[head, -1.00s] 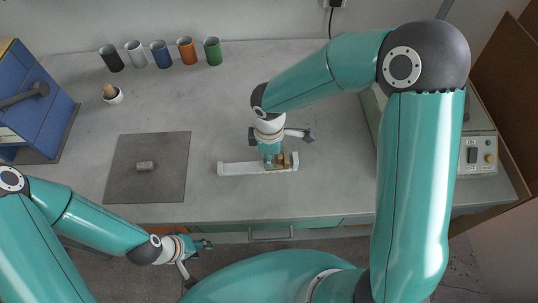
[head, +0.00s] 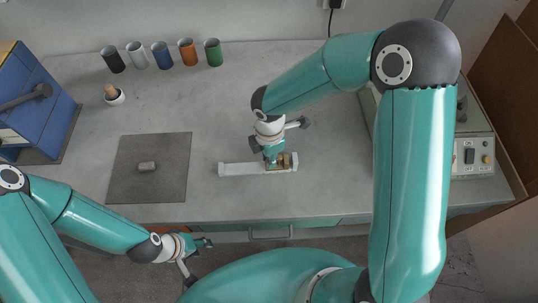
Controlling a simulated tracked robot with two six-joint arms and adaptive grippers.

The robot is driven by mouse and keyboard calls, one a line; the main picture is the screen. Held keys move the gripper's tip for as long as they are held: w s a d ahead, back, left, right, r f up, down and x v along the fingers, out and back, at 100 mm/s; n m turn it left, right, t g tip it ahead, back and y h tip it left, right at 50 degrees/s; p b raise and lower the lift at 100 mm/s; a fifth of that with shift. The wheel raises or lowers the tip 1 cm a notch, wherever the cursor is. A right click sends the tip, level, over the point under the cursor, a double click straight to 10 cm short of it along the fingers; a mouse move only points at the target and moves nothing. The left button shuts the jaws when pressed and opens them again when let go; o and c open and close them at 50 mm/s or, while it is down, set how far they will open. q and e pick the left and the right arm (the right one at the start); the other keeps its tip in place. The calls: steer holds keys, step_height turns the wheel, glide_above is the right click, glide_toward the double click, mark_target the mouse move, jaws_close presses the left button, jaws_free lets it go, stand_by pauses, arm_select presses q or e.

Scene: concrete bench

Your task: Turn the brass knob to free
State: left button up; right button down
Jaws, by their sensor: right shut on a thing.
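A white fixture (head: 233,169) lies lengthwise near the front edge of the bench, with a small brass-coloured part (head: 287,160) at its right end. My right gripper (head: 273,160) points down onto this end and is shut on the brass knob. The gripper hides much of the knob, so its exact angle is unclear. My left gripper (head: 207,243) hangs in front of the bench at lower left, away from the fixture. Its fingertips are too small to tell whether they are apart.
A dark square mat (head: 125,180) with a small grey block (head: 147,166) lies left of the fixture. Several coloured cups, one green (head: 213,53), stand along the back. A small pot (head: 115,97), a blue cabinet (head: 40,110) and a control box (head: 473,158) flank clear bench.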

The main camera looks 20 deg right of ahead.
stand_by(0.4)
steer(key=c, duration=1.1)
jaws_free()
steer(key=shift+r, duration=0.15)
step_height(320, 180, up, 12)
steer(key=shift+f, duration=0.15)
